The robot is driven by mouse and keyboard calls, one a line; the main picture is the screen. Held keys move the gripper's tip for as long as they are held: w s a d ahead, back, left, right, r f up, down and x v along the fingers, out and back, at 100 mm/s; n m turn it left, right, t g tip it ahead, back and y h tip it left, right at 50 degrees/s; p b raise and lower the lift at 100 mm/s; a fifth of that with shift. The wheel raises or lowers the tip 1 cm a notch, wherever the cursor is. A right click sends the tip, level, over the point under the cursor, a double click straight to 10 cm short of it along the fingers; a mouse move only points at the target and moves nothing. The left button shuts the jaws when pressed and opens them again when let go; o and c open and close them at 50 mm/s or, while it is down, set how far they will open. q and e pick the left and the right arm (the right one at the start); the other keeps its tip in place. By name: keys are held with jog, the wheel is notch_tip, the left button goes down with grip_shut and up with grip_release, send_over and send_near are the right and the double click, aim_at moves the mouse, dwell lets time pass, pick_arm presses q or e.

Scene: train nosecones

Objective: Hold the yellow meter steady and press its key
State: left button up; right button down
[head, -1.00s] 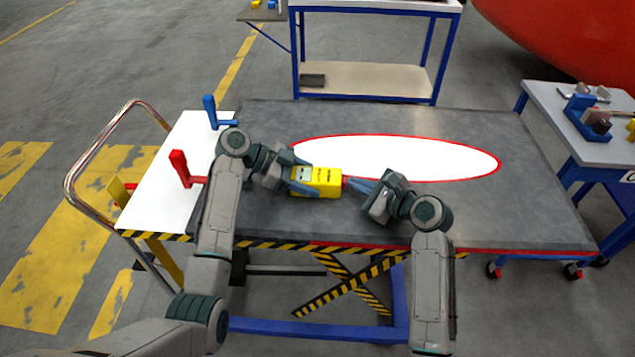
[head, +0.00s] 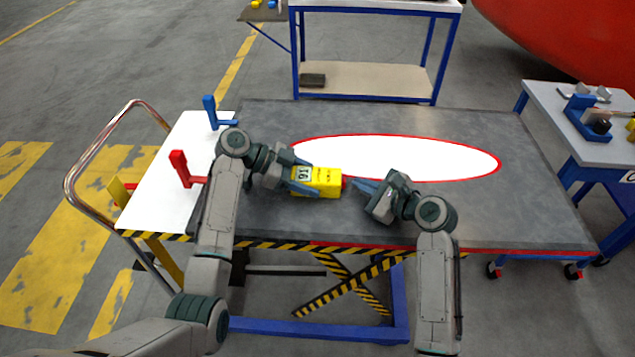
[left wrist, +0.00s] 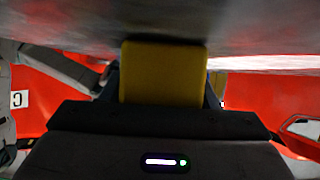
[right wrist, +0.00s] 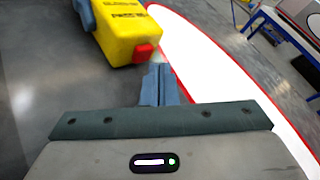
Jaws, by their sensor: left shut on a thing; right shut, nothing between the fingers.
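The yellow meter (head: 326,182) lies on the dark table top, beside the white oval. Its small display now reads what looks like 16. My left gripper (head: 296,178) is shut on the meter from its left end; the yellow body also fills the middle of the left wrist view (left wrist: 163,72). The red key (right wrist: 144,53) is on the meter's right end in the right wrist view. My right gripper (head: 362,187) is shut and empty. Its fingertips (right wrist: 158,72) are just short of the red key, with a small gap showing in the head view.
A white oval with a red rim (head: 420,155) lies on the table top (head: 480,220). A red clamp (head: 182,170) and a blue clamp (head: 212,112) stand on the white board at the left. The table is clear to the right.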

pick_arm(q)
jog(key=shift+f, duration=0.1)
pick_arm(e)
jog(key=shift+d, duration=0.1)
jog(key=shift+d, duration=2.9)
pick_arm(q)
jog(key=o, duration=0.8)
jog(key=shift+o, duration=0.2)
jog(key=v, duration=1.2)
